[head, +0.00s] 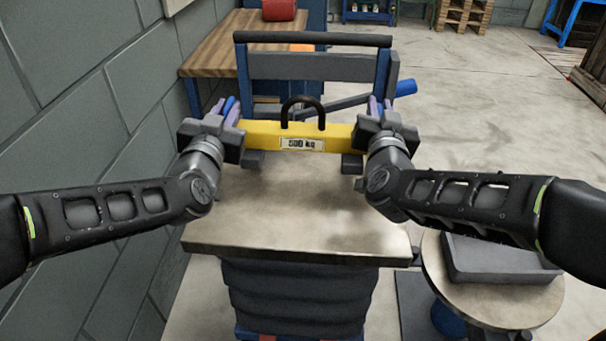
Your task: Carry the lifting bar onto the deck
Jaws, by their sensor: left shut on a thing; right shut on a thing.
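The lifting bar (262,134) is yellow, with a black lifting eye on top and a "500 kg" label on its near face. It lies level across the far part of the deck (300,215), a worn grey-beige top over dark bellows. My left gripper (228,112) is shut on the bar's left end, and my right gripper (377,115) is shut on its right end. Dark blocks show beneath the bar near both ends. I cannot tell whether the bar touches the deck or hangs just above it. The grippers hide the bar's ends.
A blue-framed push handle (312,40) stands behind the bar. A wooden bench (215,50) with a red object (279,10) is behind at left, near the block wall (70,100). A round table (440,290) with a grey tray (490,262) stands at right. The deck's near part is bare.

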